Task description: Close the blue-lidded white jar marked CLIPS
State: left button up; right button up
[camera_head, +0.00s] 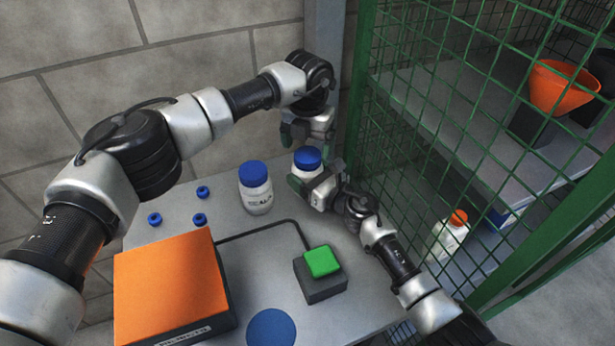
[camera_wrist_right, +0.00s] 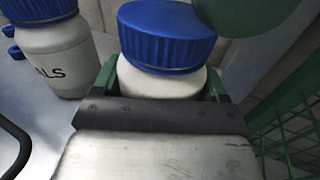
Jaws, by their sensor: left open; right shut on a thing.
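A white jar (camera_head: 304,174) with a blue lid (camera_head: 307,156) stands near the back edge of the grey table. My right gripper (camera_head: 314,179) is shut around its white body (camera_wrist_right: 160,82). The lid (camera_wrist_right: 166,35) is on the jar's top and looks slightly tilted in the right wrist view; I cannot tell whether it is tight. Any marking on this jar is hidden. My left gripper (camera_head: 308,137) is open and empty just above the lid, pointing down. A green part at the top of the right wrist view looks like one of its fingers.
A second blue-lidded white jar (camera_head: 256,190), its label ending in "ALS", stands to the left. Several small blue pieces (camera_head: 200,219), an orange-topped box (camera_head: 170,285), a green button (camera_head: 322,262) and a blue disc (camera_head: 270,328) occupy the table. Green mesh (camera_head: 450,130) bounds the right.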

pick_arm(q)
jog(key=shift+f, duration=1.35)
jog(key=shift+c, duration=0.3)
jog(key=c, duration=0.9)
jog(key=m, duration=0.5)
jog(key=o, duration=1.1)
jog(key=shift+r, duration=0.1)
notch_tip(320, 180, up, 12)
